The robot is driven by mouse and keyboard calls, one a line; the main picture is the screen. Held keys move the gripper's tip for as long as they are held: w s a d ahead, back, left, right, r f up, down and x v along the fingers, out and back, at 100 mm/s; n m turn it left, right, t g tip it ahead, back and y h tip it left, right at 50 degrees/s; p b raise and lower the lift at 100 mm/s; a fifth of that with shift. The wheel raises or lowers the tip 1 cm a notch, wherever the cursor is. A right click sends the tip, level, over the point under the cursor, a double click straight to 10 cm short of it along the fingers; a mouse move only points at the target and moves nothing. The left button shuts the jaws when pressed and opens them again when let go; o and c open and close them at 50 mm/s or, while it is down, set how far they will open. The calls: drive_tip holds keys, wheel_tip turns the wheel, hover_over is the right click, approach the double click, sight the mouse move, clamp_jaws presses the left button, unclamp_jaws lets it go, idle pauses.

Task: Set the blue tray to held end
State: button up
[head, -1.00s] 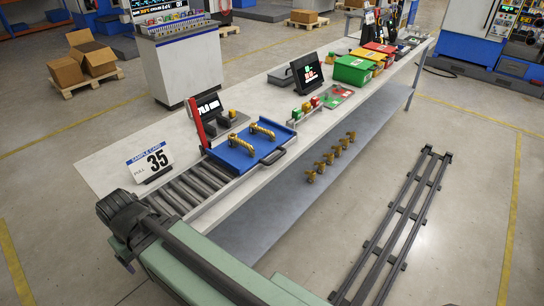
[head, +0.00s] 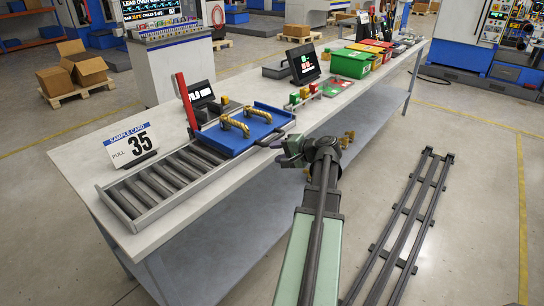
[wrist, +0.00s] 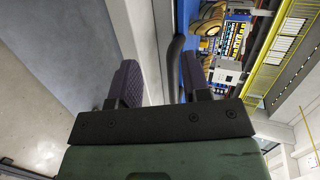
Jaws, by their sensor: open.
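The blue tray (head: 262,122) sits at the right end of the roller track (head: 165,182) on the bench, with two brass fittings (head: 234,122) on top. Its black bar handle (head: 270,143) faces the bench's front edge. My gripper (head: 284,155) is just in front of the handle at the bench edge. In the wrist view, my gripper (wrist: 158,84) is open, with its two dark pads apart. The handle (wrist: 175,68) shows beyond the pads, closer to the right one; I cannot tell whether it touches. A bit of the blue tray (wrist: 187,15) shows behind it.
A card (head: 131,144) reading "PULL 35" stands left of the rollers. A red post (head: 186,100) and a small display (head: 201,95) stand behind the tray. Coloured bins (head: 350,64) stand farther right on the bench. Dark floor rails (head: 405,225) lie at right.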

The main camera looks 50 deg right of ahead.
drive_tip(key=m+t+h, duration=0.2)
approach(275, 137)
drive_tip(key=f, duration=0.1)
drive_tip(key=b+x, duration=0.2)
drive_tip(key=x, duration=0.8)
drive_tip(key=shift+a, duration=0.1)
clamp_jaws()
